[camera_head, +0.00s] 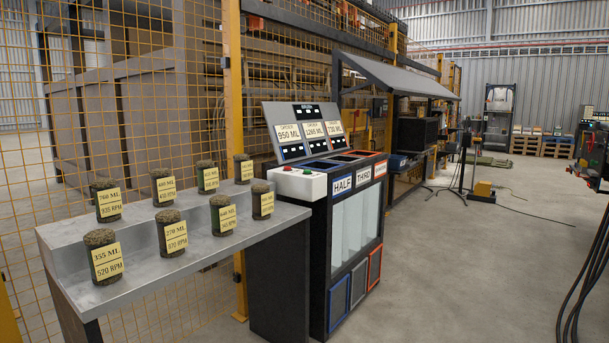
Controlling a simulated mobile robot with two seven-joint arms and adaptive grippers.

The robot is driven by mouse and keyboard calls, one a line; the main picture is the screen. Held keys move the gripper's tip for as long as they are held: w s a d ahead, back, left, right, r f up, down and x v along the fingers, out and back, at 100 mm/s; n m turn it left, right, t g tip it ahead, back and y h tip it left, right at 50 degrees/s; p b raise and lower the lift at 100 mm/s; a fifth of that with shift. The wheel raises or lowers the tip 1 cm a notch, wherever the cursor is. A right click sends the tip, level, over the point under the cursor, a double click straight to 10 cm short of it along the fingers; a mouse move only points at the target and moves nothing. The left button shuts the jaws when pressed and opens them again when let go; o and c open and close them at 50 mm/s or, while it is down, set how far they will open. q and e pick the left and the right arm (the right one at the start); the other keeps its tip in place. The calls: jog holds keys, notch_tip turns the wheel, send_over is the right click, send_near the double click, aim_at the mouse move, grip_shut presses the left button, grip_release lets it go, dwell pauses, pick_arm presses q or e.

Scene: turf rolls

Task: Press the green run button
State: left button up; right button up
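The green button (307,172) is small and sits on top of a white control box (297,184). The box is at the left end of a dark machine's top. A red button (288,169) sits beside the green one, to its left. Neither of my grippers shows in the head view, and nothing covers the green button.
A grey stepped bench (150,275) stands left of the machine with several labelled turf rolls (104,256) on it. The machine has open bins behind HALF and THIRD labels (342,184) and tilted order displays (288,133). A yellow mesh fence (215,100) runs behind. Open floor (470,270) lies to the right.

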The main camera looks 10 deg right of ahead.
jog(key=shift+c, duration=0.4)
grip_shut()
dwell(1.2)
